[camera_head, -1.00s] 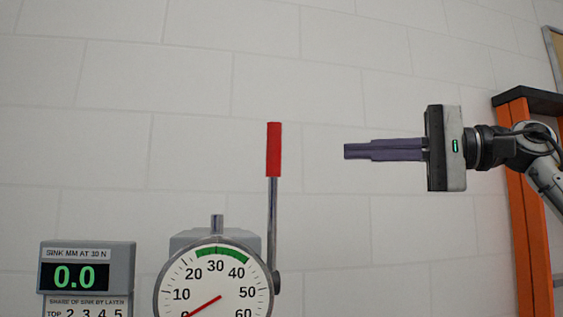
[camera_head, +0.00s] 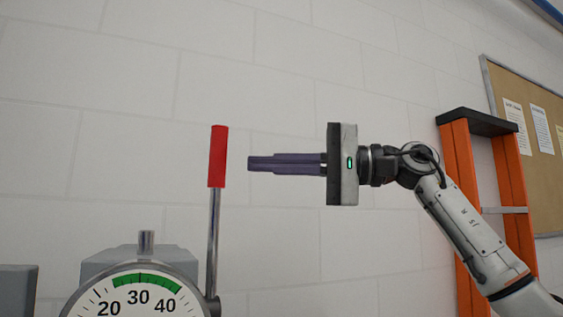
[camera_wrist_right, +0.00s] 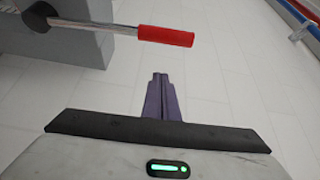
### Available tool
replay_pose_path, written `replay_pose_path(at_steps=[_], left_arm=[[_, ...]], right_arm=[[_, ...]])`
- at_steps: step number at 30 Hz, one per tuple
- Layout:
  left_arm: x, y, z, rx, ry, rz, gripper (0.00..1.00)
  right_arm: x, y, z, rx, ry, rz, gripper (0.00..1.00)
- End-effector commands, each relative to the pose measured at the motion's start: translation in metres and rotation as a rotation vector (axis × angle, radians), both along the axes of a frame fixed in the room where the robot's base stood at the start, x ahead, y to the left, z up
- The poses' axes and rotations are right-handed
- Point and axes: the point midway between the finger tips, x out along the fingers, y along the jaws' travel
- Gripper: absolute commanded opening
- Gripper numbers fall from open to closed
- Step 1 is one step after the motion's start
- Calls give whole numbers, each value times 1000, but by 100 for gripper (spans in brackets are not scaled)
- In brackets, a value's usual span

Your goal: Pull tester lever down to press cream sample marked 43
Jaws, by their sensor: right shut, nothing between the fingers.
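The tester lever is a steel rod (camera_head: 213,240) with a red grip (camera_head: 218,156). It stands nearly upright at the right side of the tester (camera_head: 140,262). In the right wrist view the red grip (camera_wrist_right: 165,35) lies beyond my fingertips. My right gripper (camera_head: 249,164) is shut and empty, level with the red grip and a small gap to its right. Its shut fingers (camera_wrist_right: 160,76) also show in the right wrist view. My left gripper is out of view. The cream sample marked 43 is not visible.
The dial (camera_head: 135,300) is cut off by the lower edge, with a green band at its top. An orange ladder (camera_head: 463,190) and a notice board (camera_head: 515,95) stand at the right.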

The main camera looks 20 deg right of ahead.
Motion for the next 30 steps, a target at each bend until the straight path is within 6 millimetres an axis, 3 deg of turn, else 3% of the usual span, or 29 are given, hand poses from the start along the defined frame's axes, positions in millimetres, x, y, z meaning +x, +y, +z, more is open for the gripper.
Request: replay_pose_path(at_steps=[7,16,30], left_arm=[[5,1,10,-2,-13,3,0],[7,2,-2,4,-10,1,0],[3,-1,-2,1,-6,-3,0]], right_arm=[[28,48,4,-1,1,2,0],[-7,53,-1,-1,-3,-2,0],[-12,54,-1,0,-1,-1,0]])
